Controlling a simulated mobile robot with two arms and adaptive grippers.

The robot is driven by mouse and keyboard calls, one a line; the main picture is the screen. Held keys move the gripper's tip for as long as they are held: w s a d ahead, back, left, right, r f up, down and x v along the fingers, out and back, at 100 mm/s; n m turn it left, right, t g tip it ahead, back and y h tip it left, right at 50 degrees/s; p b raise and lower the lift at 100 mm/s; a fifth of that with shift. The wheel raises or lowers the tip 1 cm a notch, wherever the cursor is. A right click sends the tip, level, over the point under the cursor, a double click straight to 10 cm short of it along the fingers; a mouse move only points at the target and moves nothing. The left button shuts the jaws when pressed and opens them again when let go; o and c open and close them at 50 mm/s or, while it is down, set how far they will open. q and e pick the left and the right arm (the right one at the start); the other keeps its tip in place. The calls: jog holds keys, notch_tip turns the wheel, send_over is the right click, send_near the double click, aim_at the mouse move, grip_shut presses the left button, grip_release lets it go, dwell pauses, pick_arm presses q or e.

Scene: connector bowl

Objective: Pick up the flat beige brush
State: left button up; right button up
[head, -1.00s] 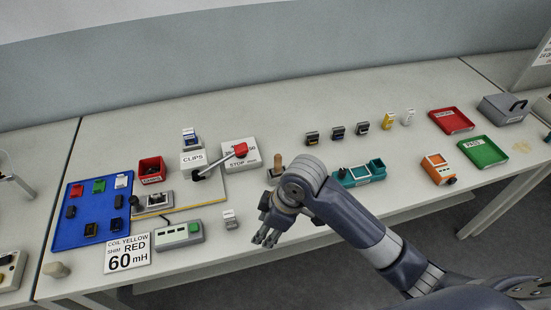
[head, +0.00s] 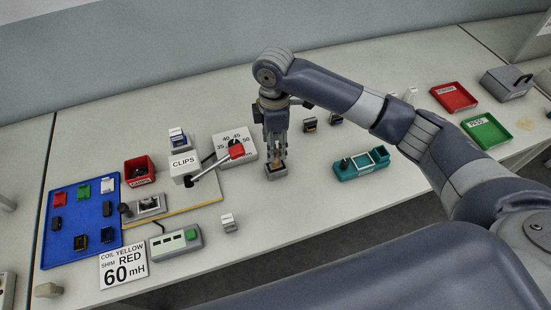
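A small upright tan piece, likely the handle of the beige brush (head: 277,164), shows in a small dark-topped grey holder (head: 276,173) near the middle of the table. My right gripper (head: 276,152) points straight down over it, with its fingers around or just beside the upper part of the handle. The fingers hide most of the handle, and I cannot tell whether they touch it. The flat end of the brush does not show. My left gripper is not in view.
A teal tray (head: 361,163) is to the right. Small dark connectors (head: 310,125) stand behind. A white clip block (head: 229,222) is front left. The table in front of the holder is clear.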

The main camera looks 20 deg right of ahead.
aim_at(276, 161)
jog(key=shift+f, duration=0.35)
notch_tip(276, 161, down, 5)
jog(key=shift+s+d+p, duration=0.1)
jog(key=shift+d+p, duration=0.05)
jog(key=shift+p, duration=0.95)
jog(key=shift+f, duration=0.25)
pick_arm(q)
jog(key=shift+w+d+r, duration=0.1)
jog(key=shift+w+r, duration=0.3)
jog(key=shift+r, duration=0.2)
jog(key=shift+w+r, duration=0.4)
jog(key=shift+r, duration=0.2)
pick_arm(e)
grip_shut()
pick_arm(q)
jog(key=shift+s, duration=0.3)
